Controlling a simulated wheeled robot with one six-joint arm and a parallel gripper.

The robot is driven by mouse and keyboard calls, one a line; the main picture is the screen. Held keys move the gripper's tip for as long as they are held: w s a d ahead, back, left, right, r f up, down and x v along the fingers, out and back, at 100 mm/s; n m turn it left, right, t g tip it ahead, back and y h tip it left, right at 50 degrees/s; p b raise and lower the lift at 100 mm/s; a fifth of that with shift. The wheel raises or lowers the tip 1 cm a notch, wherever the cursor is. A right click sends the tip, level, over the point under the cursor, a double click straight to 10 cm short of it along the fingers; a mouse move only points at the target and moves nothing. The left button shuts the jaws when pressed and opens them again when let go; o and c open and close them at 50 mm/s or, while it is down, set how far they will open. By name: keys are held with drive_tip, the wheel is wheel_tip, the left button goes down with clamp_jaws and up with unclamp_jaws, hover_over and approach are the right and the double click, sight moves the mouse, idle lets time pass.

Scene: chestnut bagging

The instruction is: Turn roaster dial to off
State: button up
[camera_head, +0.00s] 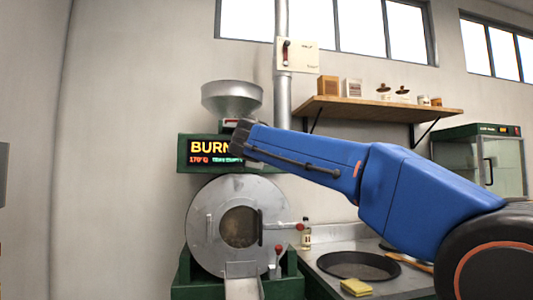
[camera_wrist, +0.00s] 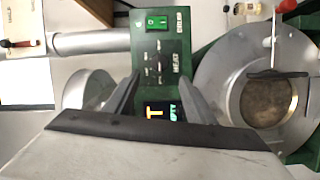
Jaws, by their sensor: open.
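The roaster (camera_head: 240,225) stands at the left in the head view, with a round metal drum front and a green display box reading "BURN" (camera_head: 205,147) and 170 degrees. The blue arm covers the display's right part, and my gripper (camera_head: 240,145) is close to the box. In the wrist view my gripper (camera_wrist: 160,76) is open, its dark fingers spread before the green control panel (camera_wrist: 195,35). The panel carries a "HEAT" label with small marks (camera_wrist: 153,60), where I cannot clearly make out the dial, and a bright green switch (camera_wrist: 157,23). Nothing shows between the fingers.
A metal hopper (camera_head: 232,98) sits above the display. A wall box with a red-handled lever (camera_head: 297,56) is above it. A wooden shelf (camera_head: 385,108) with small items, a counter with a dark pan (camera_head: 357,265) and yellow sponge (camera_head: 356,287) are at right.

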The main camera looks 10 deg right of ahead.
drive_tip(key=v, duration=0.8)
drive_tip(key=s+d+f+m+g, duration=0.2)
drive_tip(key=s+d+f, duration=0.3)
drive_tip(key=f, duration=0.5)
drive_tip(key=s+d+f+m+g+y, duration=0.1)
drive_tip(key=s+d+f+m+g, duration=0.15)
drive_tip(key=s+d+f, duration=0.5)
drive_tip(key=s+d+f+m+g, duration=0.1)
drive_tip(key=s+d+f+g, duration=0.2)
drive_tip(key=f, duration=0.8)
drive_tip(key=s+a+f+m+g+y, duration=0.1)
drive_tip(key=s+f+m+g+y, duration=0.1)
drive_tip(key=s+f, duration=1)
drive_tip(key=s+f+m+g+y, duration=0.2)
drive_tip(key=s+f+m, duration=0.2)
drive_tip(key=s+f, duration=0.8)
wheel_tip(320, 180, down, 5)
drive_tip(key=shift+s+a+f+g+y, duration=0.2)
drive_tip(key=shift+s+a+g+y, duration=0.1)
drive_tip(key=shift+a+g+y, duration=0.1)
drive_tip(key=shift+m, duration=0.25)
drive_tip(key=shift+c, duration=0.6)
